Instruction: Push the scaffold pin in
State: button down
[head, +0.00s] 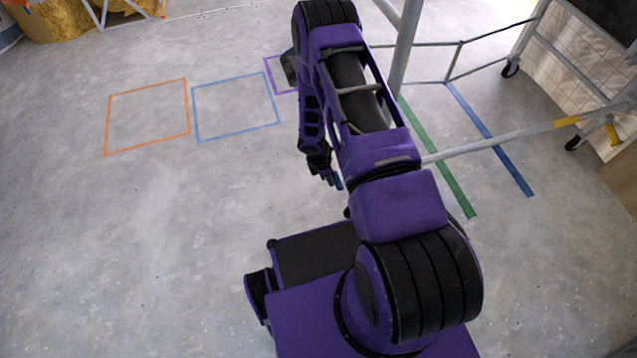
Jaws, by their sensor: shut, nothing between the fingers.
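My gripper (333,181) hangs at the end of my purple arm near the middle of the head view, above bare floor. Its fingers are shut and hold nothing. Grey scaffold tubes (404,45) stand behind and to the right of my arm. A long scaffold rail (505,141) with a yellow band runs to the right edge. I cannot make out the scaffold pin for certain; a small yellow piece (612,132) hangs by the rail at the far right, well apart from my gripper. My arm hides part of the scaffold.
A wheeled frame with a light panel (565,62) stands at the upper right. Green (440,160) and blue (492,140) strips and orange (107,125) and blue (194,115) taped outlines mark the floor. The floor at left is clear.

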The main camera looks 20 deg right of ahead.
jog(key=shift+d, duration=0.2)
jog(key=a+r+p, duration=0.1)
jog(key=a+r, duration=0.5)
jog(key=r, duration=0.3)
jog(key=shift+a+r+p, duration=0.35)
jog(key=shift+a+r, duration=0.05)
